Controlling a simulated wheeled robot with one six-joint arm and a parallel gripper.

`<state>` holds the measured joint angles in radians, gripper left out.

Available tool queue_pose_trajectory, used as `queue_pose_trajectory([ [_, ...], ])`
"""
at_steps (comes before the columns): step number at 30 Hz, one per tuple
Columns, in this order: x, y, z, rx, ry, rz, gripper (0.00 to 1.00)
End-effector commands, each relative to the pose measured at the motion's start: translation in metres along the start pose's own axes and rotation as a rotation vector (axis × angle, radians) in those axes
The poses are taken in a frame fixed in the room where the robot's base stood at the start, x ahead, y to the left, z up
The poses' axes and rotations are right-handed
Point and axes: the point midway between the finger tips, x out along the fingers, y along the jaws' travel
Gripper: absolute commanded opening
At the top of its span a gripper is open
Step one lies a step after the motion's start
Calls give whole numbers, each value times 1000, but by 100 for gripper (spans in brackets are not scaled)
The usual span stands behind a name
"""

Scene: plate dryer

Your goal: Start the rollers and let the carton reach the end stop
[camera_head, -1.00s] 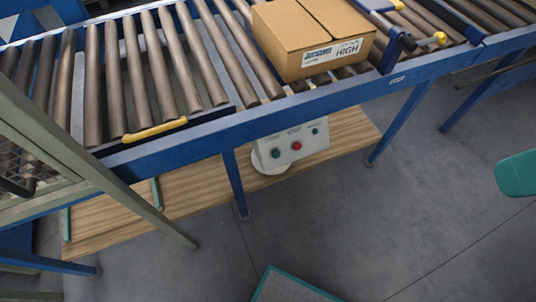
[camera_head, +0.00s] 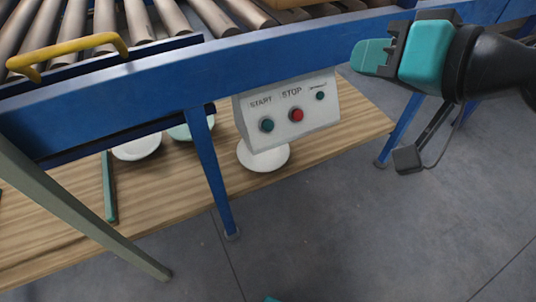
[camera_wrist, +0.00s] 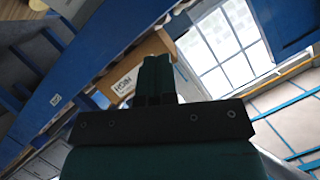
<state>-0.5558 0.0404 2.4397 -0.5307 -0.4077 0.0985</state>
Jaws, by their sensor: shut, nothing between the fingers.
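The control box (camera_head: 290,135) hangs under the blue conveyor frame in the head view. Its dark green START button (camera_head: 267,125) is on the left, its red STOP button (camera_head: 296,115) in the middle. A small green spot (camera_head: 320,96) is at the right. The carton (camera_wrist: 122,86) shows partly in the wrist view; in the head view only a sliver of its underside (camera_head: 287,3) shows above the rollers (camera_head: 215,16). My gripper (camera_head: 357,57) is shut and empty, to the right of and above the box, apart from the buttons. I cannot make out the end stop.
The blue side rail (camera_head: 130,88) runs above the box, and a blue leg (camera_head: 212,170) stands to its left. A yellow handle (camera_head: 70,50) is at the left. Grey floor (camera_head: 360,230) is free at the right.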

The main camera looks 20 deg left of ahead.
Motion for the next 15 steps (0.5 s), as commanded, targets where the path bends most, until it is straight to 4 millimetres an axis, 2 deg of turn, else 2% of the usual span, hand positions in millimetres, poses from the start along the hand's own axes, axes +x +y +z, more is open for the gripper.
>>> queue_pose_trajectory([
  [1,25,15,31,8,46,-24,0],
  [9,96,38,89,67,329,-144,0],
  [15,128,51,125,117,508,-219,0],
])
